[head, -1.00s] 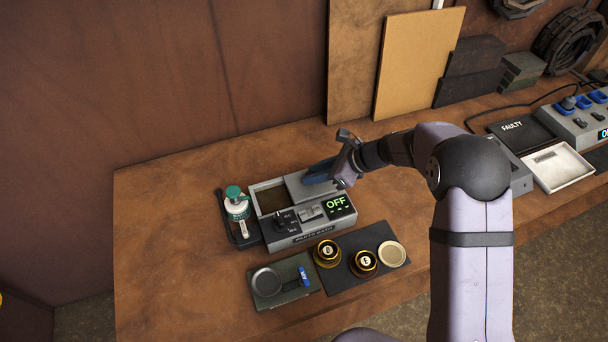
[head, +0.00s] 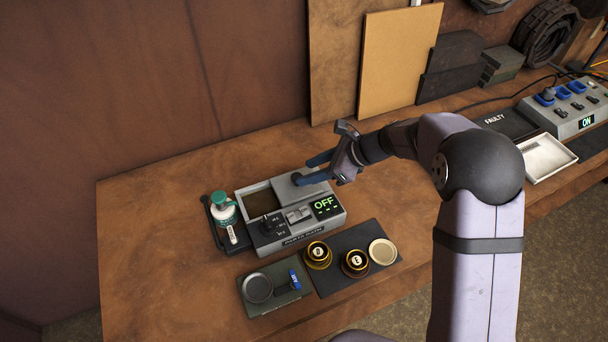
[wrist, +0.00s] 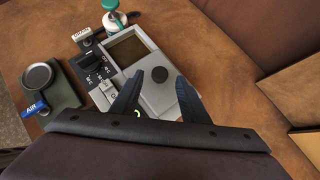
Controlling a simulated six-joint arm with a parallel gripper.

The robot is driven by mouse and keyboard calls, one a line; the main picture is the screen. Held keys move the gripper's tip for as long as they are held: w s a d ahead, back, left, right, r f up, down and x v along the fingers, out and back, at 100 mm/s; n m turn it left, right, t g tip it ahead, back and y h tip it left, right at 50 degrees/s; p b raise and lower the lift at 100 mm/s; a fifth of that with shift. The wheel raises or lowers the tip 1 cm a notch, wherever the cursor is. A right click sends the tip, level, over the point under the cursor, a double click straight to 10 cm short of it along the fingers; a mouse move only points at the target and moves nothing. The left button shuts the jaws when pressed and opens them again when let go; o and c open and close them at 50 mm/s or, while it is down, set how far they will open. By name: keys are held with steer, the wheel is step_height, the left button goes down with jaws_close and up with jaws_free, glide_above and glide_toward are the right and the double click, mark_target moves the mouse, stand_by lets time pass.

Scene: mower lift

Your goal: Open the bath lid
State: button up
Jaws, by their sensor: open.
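The bath is a grey box (head: 290,230) with a green OFF display, a dial and a switch on its front. Its light grey lid (head: 286,190) lies over the right part of the top. The dark tank opening (head: 262,202) is uncovered on the left, and also shows in the wrist view (wrist: 128,49). My gripper (head: 303,171) is open above the lid. Contact with the lid cannot be told.
A green-capped bottle (head: 224,211) stands left of the bath. In front are a green tray (head: 291,297) with a round dish and a blue AIR item, and a dark mat (head: 334,283) with brass cups. A white tray (head: 548,160) and powered box stand right. The bench between is clear.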

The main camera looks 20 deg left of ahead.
steer(key=shift+b+v, duration=0.3)
steer(key=shift+v, duration=1.35)
steer(key=s+d+f+n+h, duration=0.1)
steer(key=s+d+n+h, duration=0.2)
steer(key=s+d+n, duration=0.3)
steer(key=s+d+f+n+h, duration=0.1)
steer(key=s+d+n+h, duration=0.2)
steer(key=d, duration=1.2)
steer(key=s+d+f+n+h, duration=0.1)
steer(key=s+d+n+h, duration=0.2)
steer(key=s+d+n, duration=0.6)
steer(key=s+d, duration=0.1)
steer(key=s, duration=0.2)
steer(key=shift+d, duration=0.2)
